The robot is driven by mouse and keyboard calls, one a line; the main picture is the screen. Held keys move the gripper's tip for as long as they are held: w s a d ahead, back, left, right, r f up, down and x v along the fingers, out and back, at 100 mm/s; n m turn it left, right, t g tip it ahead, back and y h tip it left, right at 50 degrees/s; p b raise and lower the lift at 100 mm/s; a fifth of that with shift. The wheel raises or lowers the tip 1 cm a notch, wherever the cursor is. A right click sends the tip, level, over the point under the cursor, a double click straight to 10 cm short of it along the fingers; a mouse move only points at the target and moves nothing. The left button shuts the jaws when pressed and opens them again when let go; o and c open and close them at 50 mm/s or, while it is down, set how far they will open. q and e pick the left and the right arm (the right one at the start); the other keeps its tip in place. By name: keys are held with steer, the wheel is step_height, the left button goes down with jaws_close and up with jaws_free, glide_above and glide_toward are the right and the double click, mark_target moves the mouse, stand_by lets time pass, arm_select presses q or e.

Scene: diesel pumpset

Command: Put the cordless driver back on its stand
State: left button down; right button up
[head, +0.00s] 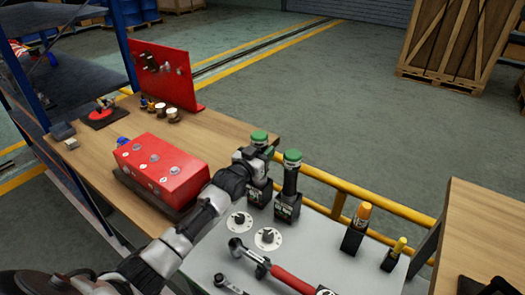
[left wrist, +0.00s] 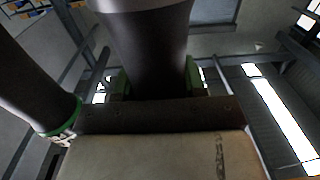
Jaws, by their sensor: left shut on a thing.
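Two dark, green-topped tools stand close together on the grey worktop. I take the one at the left (head: 259,137) to be the cordless driver. My left gripper (head: 256,157) is shut on its dark body, just below the green top. Its black stand (head: 259,192) shows below it; I cannot tell whether the tool is fully seated. The second green-topped tool (head: 291,172) is upright in its own black stand, just right of the gripper. The left wrist view shows the dark held body (left wrist: 150,45) between the finger pads. My right gripper is not in view.
A red box (head: 160,165) and a red upright panel (head: 165,75) stand on the wooden bench. A red-handled wrench (head: 285,275) and round dials lie in front. A yellow rail (head: 375,207) runs behind.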

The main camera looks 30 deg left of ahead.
arm_select(q)
steer(key=shift+f+b, duration=0.65)
steer(key=shift+f, duration=0.2)
steer(key=c, duration=0.5)
jaws_free()
steer(key=shift+c, duration=0.2)
steer(key=shift+f, duration=0.15)
steer(key=s+a, duration=0.1)
steer(key=s, duration=0.9)
steer(key=shift+s+b, duration=0.4)
steer(key=shift+b, duration=0.05)
steer(key=shift+f, duration=0.15)
